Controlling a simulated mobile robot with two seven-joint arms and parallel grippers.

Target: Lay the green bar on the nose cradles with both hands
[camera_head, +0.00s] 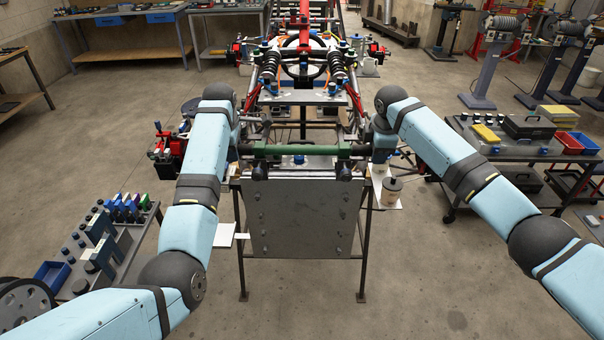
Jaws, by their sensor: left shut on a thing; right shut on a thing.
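The green bar (302,150) lies level across the front of the tube chassis, above the top edge of a grey metal plate. My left gripper (246,149) is shut on its left end, and my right gripper (366,151) is shut on its right end. Both are partly hidden by my own forearms. Dark blocks at the nose, one at the left (260,171) and one at the right (344,171), show just below the bar and look like the cradles. I cannot tell whether the bar touches them.
The tube chassis (302,12) with springs and a steering wheel (303,68) stands behind the bar. The grey plate (302,220) hangs in front on a stand. A tool cart (98,240) is at left, another bench (515,150) at right. The floor in front is clear.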

